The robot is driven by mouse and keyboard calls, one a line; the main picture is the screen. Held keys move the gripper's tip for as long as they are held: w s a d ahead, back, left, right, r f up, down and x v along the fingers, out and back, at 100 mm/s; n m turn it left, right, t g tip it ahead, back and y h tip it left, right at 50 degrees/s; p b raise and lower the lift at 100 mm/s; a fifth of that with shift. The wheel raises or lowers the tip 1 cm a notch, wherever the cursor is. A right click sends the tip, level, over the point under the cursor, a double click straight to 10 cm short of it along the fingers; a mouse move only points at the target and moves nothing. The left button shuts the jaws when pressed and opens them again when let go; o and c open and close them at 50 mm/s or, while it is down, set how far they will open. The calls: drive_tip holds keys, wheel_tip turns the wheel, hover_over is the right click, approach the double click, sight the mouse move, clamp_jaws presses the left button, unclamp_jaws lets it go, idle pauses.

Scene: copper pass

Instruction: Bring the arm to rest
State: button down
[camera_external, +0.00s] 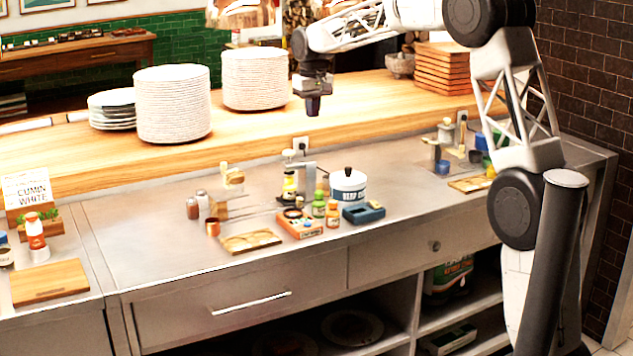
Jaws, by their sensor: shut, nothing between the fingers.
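My gripper (313,104) hangs at the end of my raised arm in the upper middle of the external view. It points down in the air, in front of the wooden pass shelf as seen from here. Its fingers are small and dark, shut, and hold nothing. It is apart from the things on the steel counter (160,255) below. My arm reaches in from the right side of the picture.
Tall white plate stacks (173,105) stand on the wooden shelf (60,160). Below the gripper are a white-and-blue pot (348,187), small bottles (319,204), an orange box (298,224) and a blue container (364,213). Wooden trays (441,68) are stacked right.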

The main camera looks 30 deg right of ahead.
drive_tip(key=s+r+t, duration=0.1)
drive_tip(key=s+r, duration=0.2)
drive_tip(key=s, duration=2.6)
drive_tip(key=s+f, duration=0.3)
drive_tip(key=s, duration=0.6)
drive_tip(key=s+f, duration=0.4)
drive_tip(key=s, duration=0.5)
drive_tip(key=s+f+t, duration=0.1)
drive_tip(key=s+f, duration=0.3)
drive_tip(key=s, duration=0.6)
drive_tip(key=shift+d+f, duration=0.25)
drive_tip(key=shift+d, duration=0.2)
